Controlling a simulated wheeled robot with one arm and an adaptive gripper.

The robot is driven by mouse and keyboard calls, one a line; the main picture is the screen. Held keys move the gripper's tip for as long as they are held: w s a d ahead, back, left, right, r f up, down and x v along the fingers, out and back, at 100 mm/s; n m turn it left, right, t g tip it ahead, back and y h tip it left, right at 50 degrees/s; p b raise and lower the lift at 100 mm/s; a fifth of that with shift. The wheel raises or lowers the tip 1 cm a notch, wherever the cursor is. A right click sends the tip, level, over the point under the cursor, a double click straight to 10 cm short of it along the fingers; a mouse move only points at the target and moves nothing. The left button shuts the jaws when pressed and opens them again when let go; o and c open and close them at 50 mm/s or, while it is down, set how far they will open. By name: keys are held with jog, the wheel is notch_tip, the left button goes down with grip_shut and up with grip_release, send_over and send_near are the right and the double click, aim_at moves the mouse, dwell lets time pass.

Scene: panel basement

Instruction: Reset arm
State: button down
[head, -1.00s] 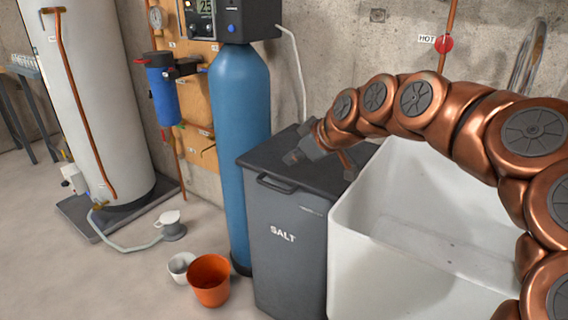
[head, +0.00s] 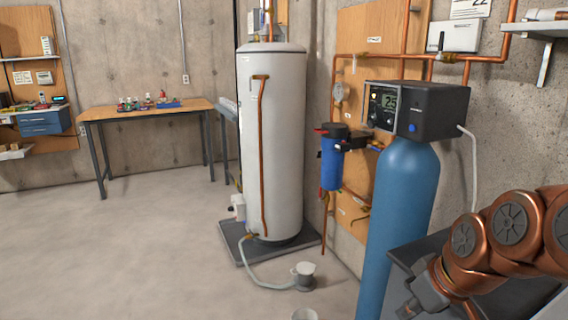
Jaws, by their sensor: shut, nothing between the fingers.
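My gripper (head: 418,304) is at the lower right of the head view, at the end of my copper-coloured arm. It is shut and nothing shows in it. It is over or beside the dark salt bin lid (head: 408,254); the gap between them cannot be judged here. The fingertips are small and near the bottom edge of the picture.
A blue softener tank (head: 398,205) with a black control head (head: 425,108) stands close left of my arm. A blue filter (head: 332,165) and copper pipes are on the wall panel. A white water heater (head: 275,140) and a workbench (head: 150,109) stand further back. The left floor is clear.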

jog(key=s+a+r+m+g+h+p, duration=0.1)
jog(key=s+r+m+g+p, duration=0.1)
jog(key=s+p, duration=0.4)
jog(key=s+a+r+m+g+h+p, duration=0.1)
jog(key=s+a+r+m+g+p, duration=0.1)
jog(key=s+p, duration=0.5)
jog(key=s+r+g, duration=0.1)
jog(key=s+g, duration=0.1)
jog(key=s, duration=0.4)
jog(key=shift+a+r+m, duration=0.15)
jog(key=shift+a+m, duration=0.15)
jog(key=shift+m, duration=0.1)
